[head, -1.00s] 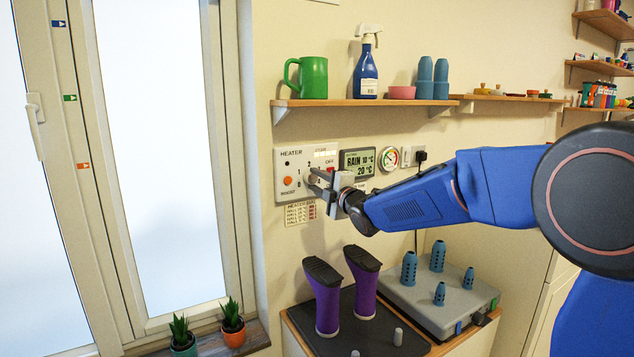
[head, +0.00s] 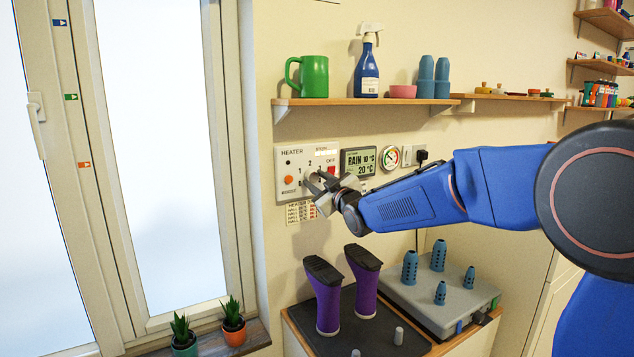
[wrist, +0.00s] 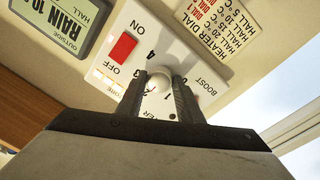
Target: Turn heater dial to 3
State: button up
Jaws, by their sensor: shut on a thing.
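The white heater panel (head: 282,160) is on the wall, with an orange boost button (head: 289,180) and a red ON/OFF switch (head: 332,171). My gripper (head: 317,182) is at the panel's lower right and covers most of the dial in the head view. In the wrist view the panel appears turned over, with the red switch (wrist: 123,49) at left. The pale round dial (wrist: 159,82) sits between the two dark fingers of my gripper (wrist: 157,90), which are shut on it. Numbers show around the dial; its pointer is hard to make out, so I cannot tell its setting.
A weather display (head: 357,162) and a round gauge (head: 390,158) are right of the panel. A heater dial chart (head: 300,212) is below it. A shelf (head: 340,102) with a green mug and spray bottle is above. Purple boots (head: 328,305) stand below.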

jog(key=m, duration=0.6)
jog(key=shift+a+h, duration=0.1)
jog(key=shift+h, duration=0.3)
jog(key=m, duration=0.5)
jog(key=shift+s+m, duration=0.1)
jog(key=shift+m, duration=0.2)
jog(key=shift+f, duration=0.1)
jog(key=o, duration=1.1)
jog(key=shift+c, duration=0.2)
